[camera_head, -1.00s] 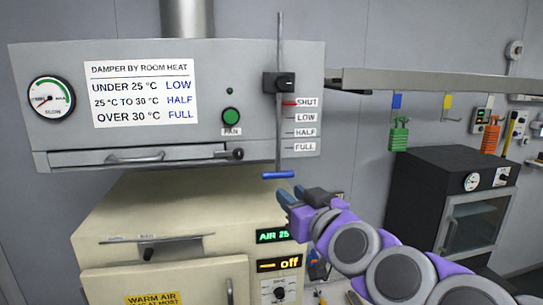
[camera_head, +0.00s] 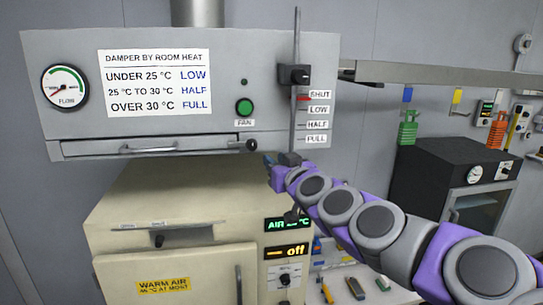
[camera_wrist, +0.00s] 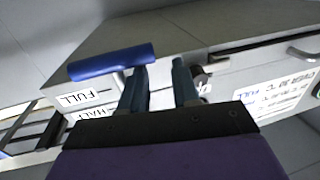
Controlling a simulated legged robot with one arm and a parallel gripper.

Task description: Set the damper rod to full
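The damper rod (camera_head: 296,50) is a thin grey upright rod through a black clamp (camera_head: 294,75) on the hood front. A red mark sits by the SHUT label (camera_head: 320,94); LOW, HALF and FULL follow below. The rod's blue crossbar handle (camera_wrist: 105,63) shows in the wrist view; in the head view my arm hides it. My gripper (camera_head: 270,160) is at the rod's lower end under the hood. In the wrist view my gripper (camera_wrist: 160,68) is open, with nothing seen between its fingers. The handle's right end is by the left fingertip; contact cannot be told.
A sign (camera_head: 155,82) pairs over 30 °C with FULL. My arm partly hides the air readout (camera_head: 275,225) on the cream oven (camera_head: 150,205) below. A fan button (camera_head: 245,106) and drawer (camera_head: 150,147) are on the hood. A dark oven (camera_head: 430,190) stands right.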

